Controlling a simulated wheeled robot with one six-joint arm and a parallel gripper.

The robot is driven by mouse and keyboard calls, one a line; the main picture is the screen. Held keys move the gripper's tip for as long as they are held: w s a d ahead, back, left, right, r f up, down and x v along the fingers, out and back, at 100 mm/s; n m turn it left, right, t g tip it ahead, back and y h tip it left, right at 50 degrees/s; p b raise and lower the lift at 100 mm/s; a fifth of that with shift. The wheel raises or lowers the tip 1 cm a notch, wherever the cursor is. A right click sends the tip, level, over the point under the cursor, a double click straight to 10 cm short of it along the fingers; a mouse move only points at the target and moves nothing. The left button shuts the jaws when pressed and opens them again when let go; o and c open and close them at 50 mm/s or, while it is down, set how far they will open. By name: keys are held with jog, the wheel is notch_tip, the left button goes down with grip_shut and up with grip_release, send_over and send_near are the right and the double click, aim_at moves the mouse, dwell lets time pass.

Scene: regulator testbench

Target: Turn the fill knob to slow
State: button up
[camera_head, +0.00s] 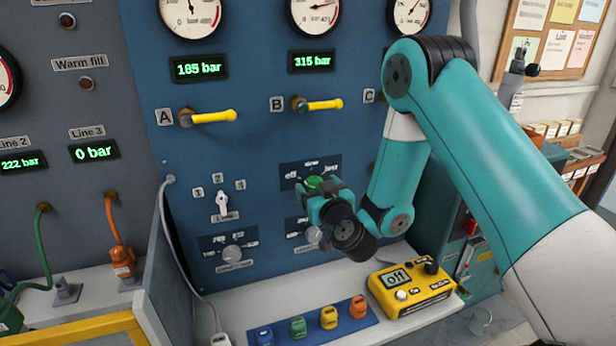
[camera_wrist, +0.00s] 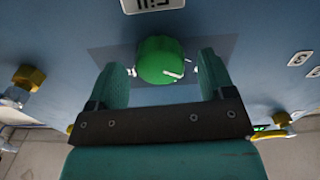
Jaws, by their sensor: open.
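The green fill knob (camera_wrist: 160,60) sits on a dark plate on the blue panel. In the head view the knob (camera_head: 314,183) is partly hidden by my gripper (camera_head: 322,196), below the labels "off", "slow" and one partly covered label. In the wrist view my gripper (camera_wrist: 164,74) is open, with one finger on each side of the knob. Small gaps seem to show between knob and fingers. The knob's white mark points to the lower right in that view, seemingly toward the label at right, which is too small to read.
Yellow-handled valves A (camera_head: 210,117) and B (camera_head: 320,105) stick out above. A white selector (camera_head: 222,204) and a grey knob (camera_head: 233,254) are to the left. A yellow meter (camera_head: 411,289) reading "off" and several coloured connectors lie on the shelf below.

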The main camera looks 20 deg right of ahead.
jog(key=shift+w, duration=0.5)
jog(key=c, duration=0.9)
jog(key=shift+c, duration=0.2)
jog(key=shift+m, duration=0.3)
jog(key=m, duration=0.5)
jog(key=shift+f+b, duration=0.1)
jog(key=shift+b, duration=0.2)
jog(key=m+b, duration=0.1)
jog(key=m, duration=0.5)
jog(key=shift+d, duration=0.1)
